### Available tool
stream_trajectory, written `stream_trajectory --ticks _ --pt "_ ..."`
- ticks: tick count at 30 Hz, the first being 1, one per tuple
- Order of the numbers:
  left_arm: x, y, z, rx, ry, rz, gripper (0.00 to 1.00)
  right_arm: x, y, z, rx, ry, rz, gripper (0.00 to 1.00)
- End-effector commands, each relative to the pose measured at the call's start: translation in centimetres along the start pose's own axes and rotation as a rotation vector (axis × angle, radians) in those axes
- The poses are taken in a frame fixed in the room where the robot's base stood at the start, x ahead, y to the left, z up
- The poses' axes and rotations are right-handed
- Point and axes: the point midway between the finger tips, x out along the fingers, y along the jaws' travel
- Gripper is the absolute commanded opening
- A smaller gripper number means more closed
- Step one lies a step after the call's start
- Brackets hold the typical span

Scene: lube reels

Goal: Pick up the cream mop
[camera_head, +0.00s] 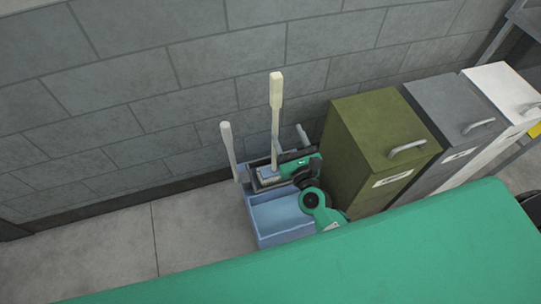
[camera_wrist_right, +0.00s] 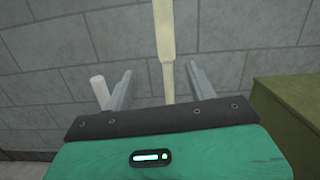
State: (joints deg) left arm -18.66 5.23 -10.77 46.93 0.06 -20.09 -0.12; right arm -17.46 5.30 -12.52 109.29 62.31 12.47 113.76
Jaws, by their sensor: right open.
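The cream mop (camera_head: 276,100) stands nearly upright in a blue mop bucket (camera_head: 284,216) by the wall. My right gripper (camera_head: 288,138) is open beside the handle, just above the bucket. I cannot tell how far the handle is between the fingers in depth. My left gripper is not in view.
A second, whitish handle (camera_head: 228,143) leans at the bucket's left. An olive bin (camera_head: 353,165), a grey bin (camera_head: 450,122) and a white bin (camera_head: 497,90) stand to the right. A grey block wall (camera_head: 160,90) is behind. Bare floor (camera_head: 195,225) lies left of the bucket.

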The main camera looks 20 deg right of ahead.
Motion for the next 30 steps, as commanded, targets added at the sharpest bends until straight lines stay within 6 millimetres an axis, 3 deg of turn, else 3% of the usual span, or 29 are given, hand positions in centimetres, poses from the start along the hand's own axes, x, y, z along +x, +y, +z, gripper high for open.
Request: stream_trajectory --ticks 5,15,26,30 --pt "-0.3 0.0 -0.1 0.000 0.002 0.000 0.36 0.9 -0.3 1.7 0.081 -0.029 -0.013 0.56" --pt "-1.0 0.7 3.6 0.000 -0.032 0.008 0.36 6.8 -0.4 1.8 0.076 -0.028 -0.013 0.56" --pt "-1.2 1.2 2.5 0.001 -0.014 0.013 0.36 9.5 -0.6 1.8 0.074 -0.027 -0.011 0.56" --pt "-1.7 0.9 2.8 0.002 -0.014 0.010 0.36 11.4 -1.1 1.8 0.072 -0.027 -0.012 0.56"
